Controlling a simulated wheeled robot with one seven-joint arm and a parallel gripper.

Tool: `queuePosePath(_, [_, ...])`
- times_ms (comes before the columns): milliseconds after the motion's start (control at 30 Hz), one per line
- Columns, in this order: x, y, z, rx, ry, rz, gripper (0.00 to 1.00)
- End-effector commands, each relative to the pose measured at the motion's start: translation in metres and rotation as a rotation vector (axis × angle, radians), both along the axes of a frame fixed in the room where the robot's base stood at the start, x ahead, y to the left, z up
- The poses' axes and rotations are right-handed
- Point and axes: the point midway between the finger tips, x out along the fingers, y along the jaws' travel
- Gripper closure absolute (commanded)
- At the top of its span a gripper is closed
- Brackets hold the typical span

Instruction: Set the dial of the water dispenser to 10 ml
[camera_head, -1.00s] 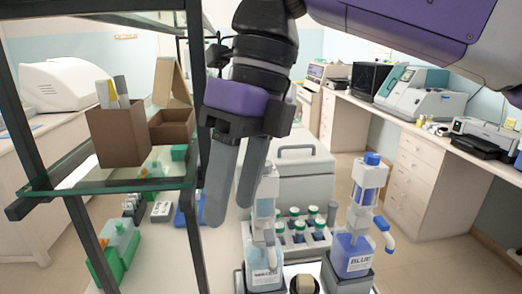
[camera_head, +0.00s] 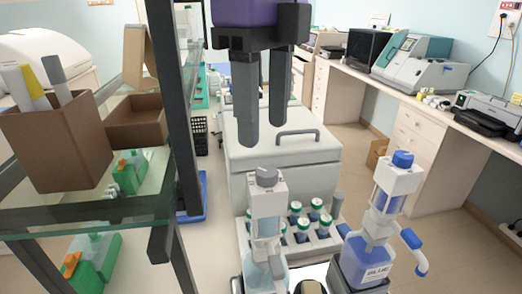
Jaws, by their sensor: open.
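The water dispenser (camera_head: 266,215) is a clear bottle with a white pump head, standing upright at the bottom centre. Its grey dial (camera_head: 266,177) is on top of the head. Any marks on the dial are too small to read. My gripper (camera_head: 264,125) is open and points down, its two grey fingers apart with nothing between them. In the picture the fingertips are just above the dial, with a visible gap. How far they are in depth from the dial I cannot tell.
A blue-capped dispenser (camera_head: 380,225) labelled BLUE stands to the right. A rack of green-capped bottles (camera_head: 325,243) is behind, before a large white box (camera_head: 300,155). A glass shelf (camera_head: 120,205) with brown boxes and a dark post (camera_head: 172,100) stands close on the left.

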Motion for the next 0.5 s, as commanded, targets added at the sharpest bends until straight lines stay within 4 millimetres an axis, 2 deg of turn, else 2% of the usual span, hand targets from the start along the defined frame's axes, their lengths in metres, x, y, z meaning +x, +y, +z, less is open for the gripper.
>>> queuePosePath(300, [-0.001,0.000,-0.048,0.000,0.002,0.001,0.51])
queuePosePath(500, [-0.001,0.000,-0.066,0.000,0.002,0.002,0.51])
